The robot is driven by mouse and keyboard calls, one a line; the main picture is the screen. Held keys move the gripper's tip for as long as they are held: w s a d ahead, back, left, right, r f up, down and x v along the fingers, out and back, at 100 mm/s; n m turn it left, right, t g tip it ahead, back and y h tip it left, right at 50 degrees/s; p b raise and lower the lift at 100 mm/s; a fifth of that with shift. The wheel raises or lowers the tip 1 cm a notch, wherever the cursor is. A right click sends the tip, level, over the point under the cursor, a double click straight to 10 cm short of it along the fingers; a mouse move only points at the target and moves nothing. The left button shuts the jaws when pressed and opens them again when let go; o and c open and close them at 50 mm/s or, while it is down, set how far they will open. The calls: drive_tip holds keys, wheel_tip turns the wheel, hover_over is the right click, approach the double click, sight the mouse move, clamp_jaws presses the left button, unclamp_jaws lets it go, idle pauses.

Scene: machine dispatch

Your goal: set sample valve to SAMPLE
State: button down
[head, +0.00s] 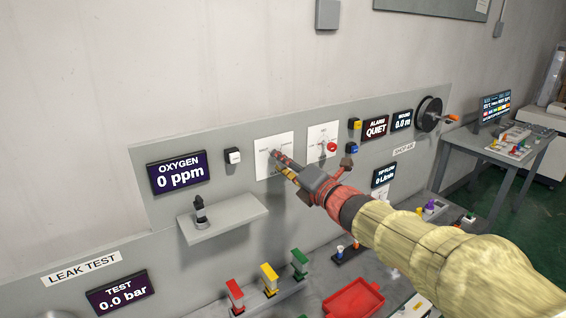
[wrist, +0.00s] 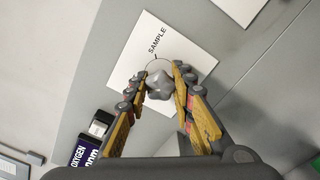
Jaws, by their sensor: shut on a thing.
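The sample valve is a grey lobed knob (wrist: 160,85) on a white plate (wrist: 203,37), with the word SAMPLE at the plate's upper edge in the wrist view. The plate (head: 266,143) also shows on the grey wall panel in the head view. My gripper (head: 280,160) reaches the plate from the lower right. In the wrist view its two fingers (wrist: 160,79) lie on either side of the knob, shut on it. A thin arc and tick are printed near the word. I cannot tell which setting the knob points to.
An OXYGEN display (head: 180,172) reads 0 ppm. A white button (head: 232,156) is left of the plate; a second plate (head: 316,133) with a red knob (head: 332,147) is right. A shelf (head: 223,218) juts out below. A red tray (head: 353,301) sits lower down.

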drive_tip(key=m, duration=0.4)
drive_tip(key=shift+p, duration=0.4)
drive_tip(key=m+p, duration=0.1)
drive_tip(key=m, duration=0.3)
drive_tip(key=shift+m+p, duration=0.3)
drive_tip(key=shift+p, duration=0.05)
drive_tip(key=m+p, duration=0.2)
drive_tip(key=m, duration=0.2)
drive_tip(key=shift+f+m, duration=0.1)
drive_tip(key=shift+m, duration=0.2)
drive_tip(key=m+p, duration=0.2)
drive_tip(key=m, duration=0.2)
drive_tip(key=shift+f, duration=0.1)
drive_tip(key=shift+m, duration=0.3)
drive_tip(key=c, duration=2)
unclamp_jaws()
drive_tip(key=o, duration=0.5)
